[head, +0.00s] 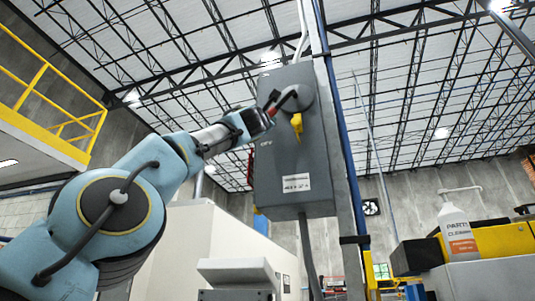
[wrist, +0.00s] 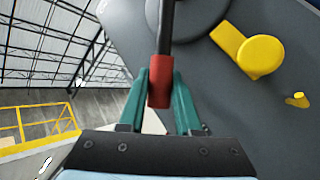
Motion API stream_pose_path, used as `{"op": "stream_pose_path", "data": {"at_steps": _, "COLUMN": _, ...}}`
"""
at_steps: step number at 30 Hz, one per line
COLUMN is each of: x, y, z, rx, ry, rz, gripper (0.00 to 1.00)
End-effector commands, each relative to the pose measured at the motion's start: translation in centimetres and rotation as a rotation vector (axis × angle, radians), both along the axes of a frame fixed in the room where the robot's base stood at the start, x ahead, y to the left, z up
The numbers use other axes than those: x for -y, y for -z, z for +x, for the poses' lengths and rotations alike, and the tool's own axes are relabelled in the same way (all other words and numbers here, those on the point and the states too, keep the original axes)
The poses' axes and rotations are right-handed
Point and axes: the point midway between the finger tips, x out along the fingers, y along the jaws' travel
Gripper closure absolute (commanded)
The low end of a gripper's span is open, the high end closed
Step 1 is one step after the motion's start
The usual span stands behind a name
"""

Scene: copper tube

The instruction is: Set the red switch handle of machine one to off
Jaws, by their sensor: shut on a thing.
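The red switch handle (wrist: 159,88) is a red grip on a dark rod, on the face of a grey switch box (head: 291,150). In the head view the red handle (head: 272,99) points left and slightly down from the round grey hub (head: 298,98). My gripper (wrist: 160,95) is shut on the red grip, with a teal finger on each side of it. In the head view my gripper (head: 266,112) is at the box's left edge, and its fingers are hard to make out. "OFF" lettering shows on the box below the gripper.
A yellow latch (head: 297,124) sits just below the hub; it also shows in the wrist view (wrist: 258,55). A blue pole (head: 340,130) runs beside the box. A cleaner bottle (head: 457,230) stands at lower right. A yellow railing (head: 50,95) is at left.

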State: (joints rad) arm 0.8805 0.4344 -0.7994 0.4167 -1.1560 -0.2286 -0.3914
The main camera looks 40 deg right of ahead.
Motion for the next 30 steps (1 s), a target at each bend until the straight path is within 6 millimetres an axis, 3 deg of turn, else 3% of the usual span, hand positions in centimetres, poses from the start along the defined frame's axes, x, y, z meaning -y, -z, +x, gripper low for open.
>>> {"op": "stream_pose_path", "data": {"at_steps": 13, "x": 0.3, "y": 0.4, "z": 0.0, "rx": -0.008, "ry": 0.004, "rz": 0.001, "gripper": 1.00}}
{"op": "stream_pose_path", "data": {"at_steps": 14, "x": 0.3, "y": 0.4, "z": 0.0, "rx": -0.008, "ry": 0.004, "rz": 0.001, "gripper": 0.67}}
{"op": "stream_pose_path", "data": {"at_steps": 17, "x": 0.3, "y": 0.3, "z": 0.0, "rx": -0.008, "ry": 0.004, "rz": 0.001, "gripper": 0.56}}
{"op": "stream_pose_path", "data": {"at_steps": 25, "x": 0.1, "y": 0.3, "z": -0.1, "rx": -0.005, "ry": 0.002, "rz": -0.001, "gripper": 0.56}}
{"op": "stream_pose_path", "data": {"at_steps": 30, "x": -0.6, "y": 1.3, "z": -0.5, "rx": -0.003, "ry": 0.001, "rz": -0.001, "gripper": 0.56}}
